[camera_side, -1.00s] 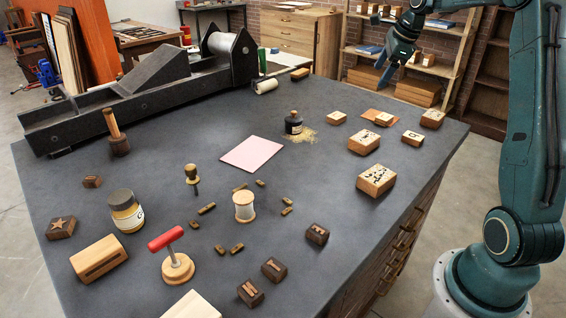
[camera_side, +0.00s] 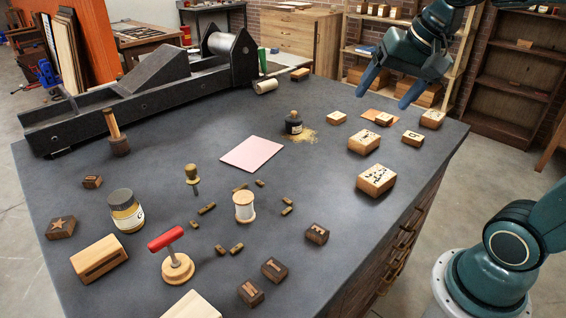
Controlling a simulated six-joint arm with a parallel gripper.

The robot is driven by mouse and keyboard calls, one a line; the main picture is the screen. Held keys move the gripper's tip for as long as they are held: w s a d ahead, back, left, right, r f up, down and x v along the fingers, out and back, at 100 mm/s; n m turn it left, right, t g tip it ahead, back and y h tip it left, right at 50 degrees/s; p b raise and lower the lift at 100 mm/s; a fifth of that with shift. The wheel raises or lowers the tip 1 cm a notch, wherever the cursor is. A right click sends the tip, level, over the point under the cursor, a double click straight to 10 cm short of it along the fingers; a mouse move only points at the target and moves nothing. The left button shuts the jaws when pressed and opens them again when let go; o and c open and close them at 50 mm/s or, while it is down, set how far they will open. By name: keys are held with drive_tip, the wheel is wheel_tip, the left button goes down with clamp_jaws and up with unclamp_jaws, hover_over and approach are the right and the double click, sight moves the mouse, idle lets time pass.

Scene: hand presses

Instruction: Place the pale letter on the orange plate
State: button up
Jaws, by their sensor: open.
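A pale block with a dark letter mark (camera_side: 412,138) lies on the table at the right, near the far right corner. The thin orange plate (camera_side: 368,113) lies flat just to its left and farther back. A small pale block (camera_side: 383,119) appears to rest on the plate; its marking is too small to read. My gripper (camera_side: 388,92) is open and empty, pointing down above the far right part of the table, over the plate in the picture. Its fingers look apart from all blocks.
Other pale blocks (camera_side: 336,118), (camera_side: 432,119) and larger stamp blocks (camera_side: 364,142), (camera_side: 376,180) stand close by. A dark bottle (camera_side: 294,123) with spilled powder and a pink sheet (camera_side: 252,154) lie to the left. Dark letter blocks (camera_side: 274,269) lie in front.

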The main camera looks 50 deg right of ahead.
drive_tip(key=s+a+f+n, duration=0.2)
drive_tip(key=s+n, duration=0.2)
drive_tip(key=s, duration=0.1)
drive_tip(key=s+a+f+n, duration=0.2)
drive_tip(key=s+n, duration=0.2)
drive_tip(key=s, duration=0.1)
drive_tip(key=shift+s+a+f+n, duration=0.2)
drive_tip(key=shift+a+f+n, duration=0.1)
drive_tip(key=shift+n, duration=0.1)
